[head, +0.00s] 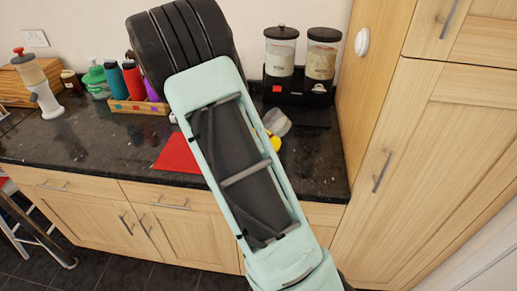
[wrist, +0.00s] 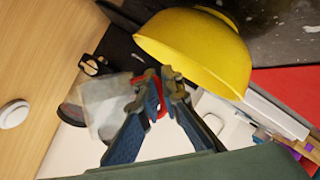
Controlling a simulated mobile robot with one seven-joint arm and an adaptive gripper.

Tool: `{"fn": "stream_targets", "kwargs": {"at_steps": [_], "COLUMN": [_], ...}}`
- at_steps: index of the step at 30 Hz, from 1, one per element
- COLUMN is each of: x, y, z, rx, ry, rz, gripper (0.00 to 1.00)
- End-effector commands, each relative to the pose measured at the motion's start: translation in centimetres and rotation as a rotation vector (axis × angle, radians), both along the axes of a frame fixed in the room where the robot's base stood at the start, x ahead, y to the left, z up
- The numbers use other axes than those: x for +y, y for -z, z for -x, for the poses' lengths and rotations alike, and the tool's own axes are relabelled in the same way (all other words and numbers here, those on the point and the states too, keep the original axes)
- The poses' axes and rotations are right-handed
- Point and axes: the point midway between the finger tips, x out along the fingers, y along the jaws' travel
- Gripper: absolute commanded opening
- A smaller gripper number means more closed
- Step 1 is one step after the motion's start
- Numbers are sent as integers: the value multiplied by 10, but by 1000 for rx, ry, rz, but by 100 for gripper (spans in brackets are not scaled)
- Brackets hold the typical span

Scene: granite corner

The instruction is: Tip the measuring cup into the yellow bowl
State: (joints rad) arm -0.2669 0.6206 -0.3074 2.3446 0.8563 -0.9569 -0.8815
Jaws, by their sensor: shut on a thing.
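My gripper, with blue fingers (wrist: 166,82) in the wrist view, is shut on what looks like the red handle of the measuring cup. The clear, see-through cup (wrist: 103,103) sticks out to the left of the fingers. In the head view the cup (head: 277,122) shows just right of my arm, looking tilted; its contents cannot be made out. The yellow bowl (wrist: 200,48) lies close beside the fingertips in the wrist view. In the head view only a small yellow part (head: 275,142) shows, right by the cup; my arm hides the rest and my gripper.
Two dispensers (head: 281,52) on a black stand are behind the cup. A red mat (head: 178,153) lies left of my arm. A wooden crate (head: 140,106) with bottles stands at the back left. A tall wooden cabinet (head: 450,150) closes off the right. The front left counter is clear.

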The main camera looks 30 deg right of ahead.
Motion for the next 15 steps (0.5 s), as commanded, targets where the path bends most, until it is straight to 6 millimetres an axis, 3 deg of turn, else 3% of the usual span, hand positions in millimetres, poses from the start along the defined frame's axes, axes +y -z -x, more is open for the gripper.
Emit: {"fn": "stream_targets", "kwargs": {"at_steps": [15], "x": [-5], "y": [4], "z": [3], "rx": [68], "ry": [1], "rz": [102], "gripper": [0]}}
